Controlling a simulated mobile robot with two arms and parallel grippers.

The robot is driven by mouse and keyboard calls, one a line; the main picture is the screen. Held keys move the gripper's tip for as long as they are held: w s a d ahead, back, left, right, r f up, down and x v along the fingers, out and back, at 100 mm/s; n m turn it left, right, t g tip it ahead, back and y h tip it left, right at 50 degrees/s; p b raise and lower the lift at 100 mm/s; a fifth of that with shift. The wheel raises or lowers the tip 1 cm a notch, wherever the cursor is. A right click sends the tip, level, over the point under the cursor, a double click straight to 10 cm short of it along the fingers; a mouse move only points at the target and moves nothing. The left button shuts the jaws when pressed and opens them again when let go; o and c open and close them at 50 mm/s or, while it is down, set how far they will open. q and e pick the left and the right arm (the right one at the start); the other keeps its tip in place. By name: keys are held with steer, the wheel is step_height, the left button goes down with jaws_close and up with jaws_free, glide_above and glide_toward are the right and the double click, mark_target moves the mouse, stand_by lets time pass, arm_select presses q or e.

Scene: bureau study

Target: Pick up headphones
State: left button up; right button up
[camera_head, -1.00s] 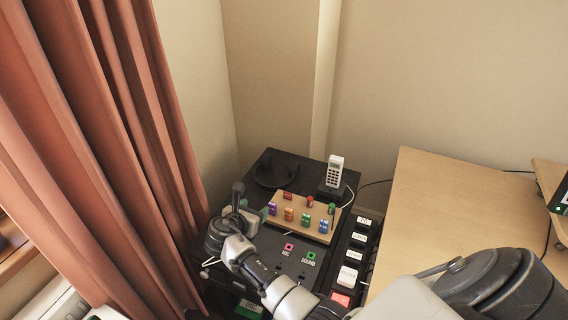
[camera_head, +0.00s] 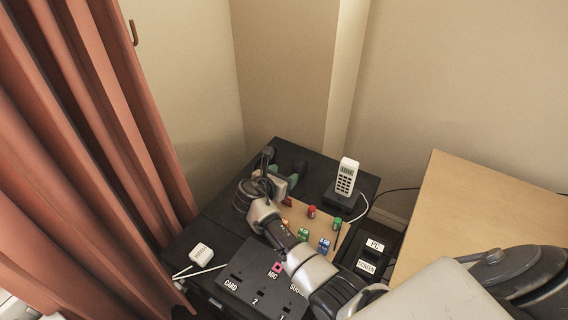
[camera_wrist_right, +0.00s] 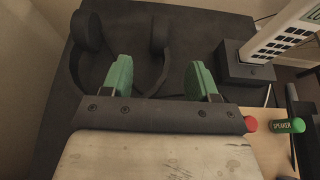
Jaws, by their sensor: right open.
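The dark headphones show best in the right wrist view (camera_wrist_right: 88,32), lying flat on the black cabinet top (camera_wrist_right: 205,25). Two round ear cups are at the far side, and the curved band runs back toward my gripper. My right gripper (camera_wrist_right: 160,72) is open and empty, its two green fingers spread over the band's near part. Whether the fingers touch the headphones I cannot tell. In the head view my right gripper (camera_head: 283,174) is over the back of the black cabinet and largely hides the headphones. My left gripper is not in view.
A white phone (camera_head: 347,176) on a dark base stands just right of the headphones. A wooden board (camera_head: 299,212) with coloured labelled blocks lies in front. A black labelled panel (camera_head: 250,280) is nearer. A wooden desk (camera_head: 470,205) is at right, and a red curtain (camera_head: 95,130) at left.

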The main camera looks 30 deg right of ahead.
mark_target(297, 165)
steer(key=x, duration=0.3)
steer(key=shift+w+d, duration=0.1)
steer(key=shift+d, duration=0.1)
steer(key=shift+b+x, duration=0.85)
steer(key=shift+x, duration=1.95)
steer(key=shift+r, duration=0.1)
steer(key=shift+c, duration=0.4)
steer(key=c, duration=1)
